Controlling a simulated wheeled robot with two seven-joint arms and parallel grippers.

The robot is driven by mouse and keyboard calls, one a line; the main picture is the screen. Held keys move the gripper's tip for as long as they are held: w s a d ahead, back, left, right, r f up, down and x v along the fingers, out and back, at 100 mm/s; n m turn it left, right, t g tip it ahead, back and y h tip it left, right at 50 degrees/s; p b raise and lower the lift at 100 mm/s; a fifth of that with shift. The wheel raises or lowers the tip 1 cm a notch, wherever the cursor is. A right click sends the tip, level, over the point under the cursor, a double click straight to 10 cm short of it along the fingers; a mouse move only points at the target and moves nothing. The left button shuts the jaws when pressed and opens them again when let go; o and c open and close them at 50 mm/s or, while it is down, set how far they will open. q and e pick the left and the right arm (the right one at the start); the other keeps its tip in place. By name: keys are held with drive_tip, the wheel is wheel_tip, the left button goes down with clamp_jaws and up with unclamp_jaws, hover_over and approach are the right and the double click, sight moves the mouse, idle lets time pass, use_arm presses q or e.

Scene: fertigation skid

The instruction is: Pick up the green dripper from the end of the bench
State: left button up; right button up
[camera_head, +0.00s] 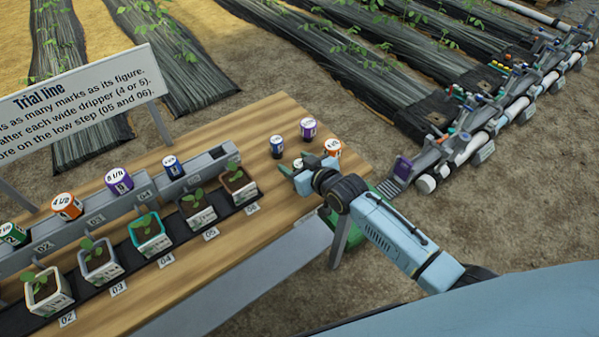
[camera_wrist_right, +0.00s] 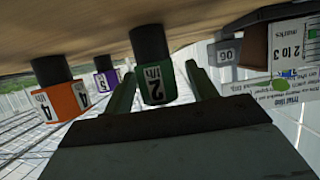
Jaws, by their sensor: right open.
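The green dripper (camera_wrist_right: 155,85), a small green piece with a dark cap and a 2 l/h mark, stands on the bench end. In the right wrist view, which looks upside down, it sits between the two fingers of my right gripper (camera_wrist_right: 160,88), with gaps at both sides. In the head view my right gripper (camera_head: 293,175) is low over the bench end. It is open and partly hides the green dripper, whose pale top (camera_head: 298,163) shows beside the fingers. My left gripper is not in view.
An orange dripper (camera_head: 333,148), a purple dripper (camera_head: 307,129) and a blue dripper (camera_head: 277,147) stand close by on the bench (camera_head: 262,125). A grey rail (camera_head: 140,190) with drippers and a row of potted seedlings (camera_head: 238,185) lie to the left. A sign (camera_head: 80,95) stands behind.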

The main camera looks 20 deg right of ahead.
drive_tip(key=shift+w+a+f, duration=0.1)
drive_tip(key=shift+w+a, duration=0.05)
drive_tip(key=shift+w, duration=0.1)
drive_tip(key=c, duration=1)
drive_tip(key=shift+c, duration=0.2)
